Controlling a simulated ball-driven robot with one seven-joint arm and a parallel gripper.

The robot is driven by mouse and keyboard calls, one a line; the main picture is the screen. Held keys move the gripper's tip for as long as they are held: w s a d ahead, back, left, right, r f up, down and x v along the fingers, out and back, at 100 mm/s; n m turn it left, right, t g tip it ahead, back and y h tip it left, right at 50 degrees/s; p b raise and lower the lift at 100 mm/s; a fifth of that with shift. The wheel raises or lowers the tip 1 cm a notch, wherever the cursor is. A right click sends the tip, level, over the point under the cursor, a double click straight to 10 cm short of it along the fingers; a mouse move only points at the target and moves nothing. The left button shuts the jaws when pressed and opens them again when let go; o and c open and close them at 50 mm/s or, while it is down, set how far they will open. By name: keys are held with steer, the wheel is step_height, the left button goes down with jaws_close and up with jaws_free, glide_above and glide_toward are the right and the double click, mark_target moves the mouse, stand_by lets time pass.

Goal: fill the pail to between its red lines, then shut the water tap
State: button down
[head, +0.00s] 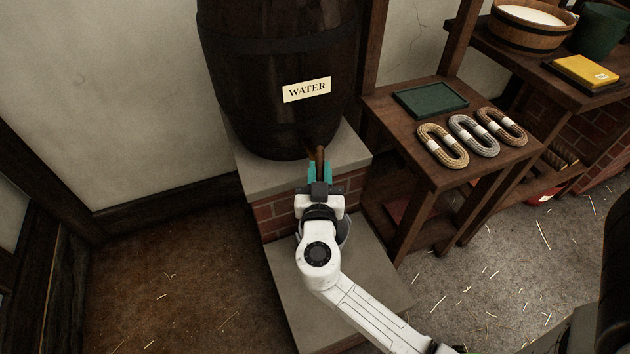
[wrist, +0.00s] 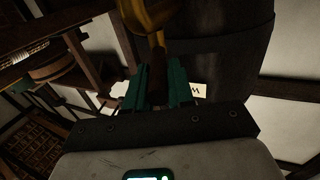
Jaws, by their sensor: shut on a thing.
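The dark water barrel (head: 275,60) with a "WATER" label (head: 307,90) stands on a stone-topped brick ledge. Its tap (head: 320,152) sticks out low at the front; in the wrist view the brassy tap body (wrist: 148,18) shows at the top. My gripper (head: 320,172) is at the tap, its teal fingers shut on the brown tap handle (wrist: 158,72). A grey rounded edge (head: 346,232), perhaps the pail, shows beside my wrist above the lower stone step. The rest of it is hidden behind my arm. Water level, red lines and any stream cannot be seen.
A wooden side table (head: 390,108) at the right holds a green tray (head: 430,98) and three rope coils (head: 474,136). Behind it a bench holds a wooden tub (head: 530,28) and a yellow box (head: 585,71). The floor at left is clear.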

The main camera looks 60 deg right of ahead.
steer(key=shift+s+d+f+n+t, duration=0.1)
steer(key=shift+n+t, duration=0.2)
steer(key=c, duration=1.1)
jaws_free()
steer(key=shift+o, duration=0.2)
steer(key=b+v, duration=0.1)
steer(key=v, duration=1)
steer(key=shift+d, duration=0.1)
